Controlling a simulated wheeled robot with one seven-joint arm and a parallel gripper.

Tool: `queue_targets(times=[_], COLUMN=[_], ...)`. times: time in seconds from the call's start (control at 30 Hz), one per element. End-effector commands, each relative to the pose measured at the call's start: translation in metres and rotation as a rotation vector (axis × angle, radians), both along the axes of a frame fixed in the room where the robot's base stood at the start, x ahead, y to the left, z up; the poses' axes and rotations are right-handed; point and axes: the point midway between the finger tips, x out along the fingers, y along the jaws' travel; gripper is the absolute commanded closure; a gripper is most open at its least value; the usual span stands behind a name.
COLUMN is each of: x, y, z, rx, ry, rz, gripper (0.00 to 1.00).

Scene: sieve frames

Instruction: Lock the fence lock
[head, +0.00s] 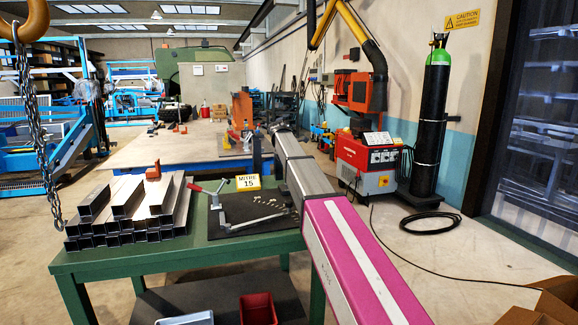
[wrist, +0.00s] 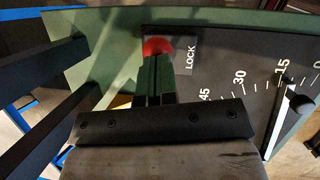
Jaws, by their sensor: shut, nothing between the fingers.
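In the wrist view, my gripper (wrist: 154,82) shows as two narrow green-and-dark fingers, shut together with nothing between them. A round red knob (wrist: 158,46) is just beyond the fingertips, partly covered by them; I cannot tell whether they touch. A grey plate marked LOCK (wrist: 189,55) is right beside the knob. The dark angle scale (wrist: 235,100) lies to the right, with a pointer (wrist: 300,104) near 15. In the head view, a lever with a red grip (head: 193,187) stands at the left edge of the black scale plate (head: 225,208). My gripper cannot be made out clearly there.
Several square steel tubes (head: 125,215) are stacked left of the lever on the green table (head: 90,262). A yellow MITRE 15 sign (head: 248,182) stands behind the plate. A chain hook hangs at the left. A red bin (head: 258,309) is below the front edge.

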Motion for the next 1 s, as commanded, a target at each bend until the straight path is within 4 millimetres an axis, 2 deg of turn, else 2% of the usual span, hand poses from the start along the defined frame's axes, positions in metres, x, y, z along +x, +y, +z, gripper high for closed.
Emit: queue_targets(times=[0.4,0.57,0.73,1.0], x=[0.0,-0.002,-0.007,-0.016], y=[0.0,0.01,0.032,0.039], z=[0.0,0.006,0.024,0.079], rx=[0.0,0.0,0.0,0.0], ry=[0.0,0.0,-0.001,-0.002], rz=[0.0,0.001,-0.003,-0.004], gripper=[1.0,1.0,1.0,1.0])
